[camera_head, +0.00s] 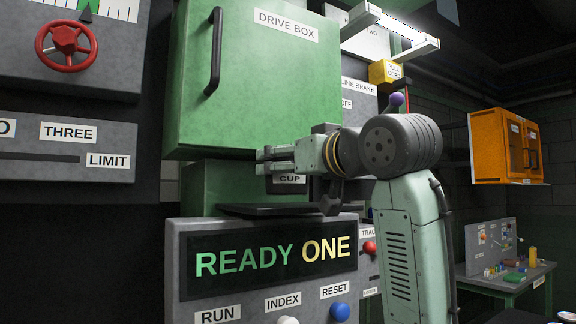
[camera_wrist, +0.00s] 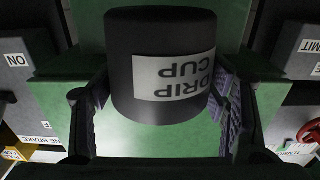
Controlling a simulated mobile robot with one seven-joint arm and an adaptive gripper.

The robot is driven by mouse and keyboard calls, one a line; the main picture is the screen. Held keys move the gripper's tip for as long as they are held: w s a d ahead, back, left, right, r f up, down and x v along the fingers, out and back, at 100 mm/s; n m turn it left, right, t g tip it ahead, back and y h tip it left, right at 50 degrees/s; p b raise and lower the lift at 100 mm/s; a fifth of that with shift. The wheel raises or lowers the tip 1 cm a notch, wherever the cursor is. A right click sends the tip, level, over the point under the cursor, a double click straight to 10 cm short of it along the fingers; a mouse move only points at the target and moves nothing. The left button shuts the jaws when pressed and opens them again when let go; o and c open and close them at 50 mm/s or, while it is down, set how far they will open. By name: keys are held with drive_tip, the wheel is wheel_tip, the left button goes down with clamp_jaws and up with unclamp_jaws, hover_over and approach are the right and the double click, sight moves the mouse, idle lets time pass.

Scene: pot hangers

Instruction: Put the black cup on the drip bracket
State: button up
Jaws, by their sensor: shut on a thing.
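The black cup (camera_wrist: 130,65), with a white DRIP CUP label, sits between the ridged finger pads of my gripper (camera_wrist: 158,105) in the wrist view. The label reads upside down there. In the head view my gripper (camera_head: 277,160) is shut on the cup (camera_head: 288,189), below the green drive box, and its fingers hide the cup's upper part. A flat dark plate (camera_head: 245,210), which looks like the drip bracket, is just under the cup. I cannot tell whether the cup touches it.
The green drive box (camera_head: 255,90) with a black handle hangs just above my gripper. A grey READY ONE panel (camera_head: 275,255) with buttons stands below the plate. A red handwheel (camera_head: 66,46) is at left. An orange cabinet (camera_head: 497,145) and a workbench (camera_head: 505,280) are far right.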

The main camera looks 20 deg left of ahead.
drive_tip(key=shift+f, duration=0.6)
drive_tip(key=shift+f, duration=0.25)
drive_tip(key=o, duration=1.2)
drive_tip(key=shift+c, duration=0.2)
drive_tip(key=shift+r, duration=0.1)
drive_tip(key=shift+d+r, duration=0.1)
drive_tip(key=shift+r, duration=0.1)
drive_tip(key=b+v, duration=0.4)
drive_tip(key=v, duration=0.8)
